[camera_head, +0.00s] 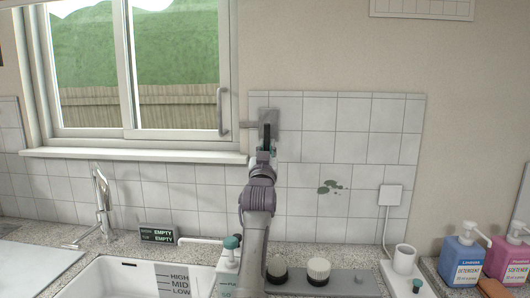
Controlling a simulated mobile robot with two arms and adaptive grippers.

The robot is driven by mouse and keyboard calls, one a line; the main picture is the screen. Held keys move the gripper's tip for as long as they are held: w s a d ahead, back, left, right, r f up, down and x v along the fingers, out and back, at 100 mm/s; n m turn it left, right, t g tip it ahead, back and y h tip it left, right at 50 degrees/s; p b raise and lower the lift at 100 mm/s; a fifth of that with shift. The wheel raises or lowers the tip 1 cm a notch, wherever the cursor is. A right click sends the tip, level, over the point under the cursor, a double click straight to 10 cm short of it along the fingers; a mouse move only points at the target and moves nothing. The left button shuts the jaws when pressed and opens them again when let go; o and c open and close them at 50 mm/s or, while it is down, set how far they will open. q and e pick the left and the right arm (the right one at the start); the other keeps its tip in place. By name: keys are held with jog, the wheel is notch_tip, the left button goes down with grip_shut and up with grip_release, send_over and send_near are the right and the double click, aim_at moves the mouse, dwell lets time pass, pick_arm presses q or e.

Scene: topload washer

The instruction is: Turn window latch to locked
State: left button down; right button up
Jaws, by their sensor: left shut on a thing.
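The window (130,75) is at the upper left, with a vertical grey handle (222,110) on the right side of its frame. A small grey plate (290,113) with a short bar at its left is on the wall just right of the window; I take it to be the latch. My left gripper (267,135) is at this plate, shut on a part there that its dark fingers mostly hide. The latch's exact angle is hard to tell. My right gripper is not in view.
Below are a sink (110,278), a tap (102,200) and a black EMPTY sign (157,235). Round knobs (318,268) stand near my arm. A white cup (404,259) and soap bottles (463,258) are at the right.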

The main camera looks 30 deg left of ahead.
pick_arm(q)
jog(key=shift+d, duration=0.1)
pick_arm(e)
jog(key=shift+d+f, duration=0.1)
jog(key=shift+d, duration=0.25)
pick_arm(q)
jog(key=c, duration=1.1)
grip_release()
jog(key=shift+w, duration=0.1)
jog(key=shift+r, duration=0.1)
notch_tip(320, 180, up, 10)
jog(key=shift+f, duration=0.1)
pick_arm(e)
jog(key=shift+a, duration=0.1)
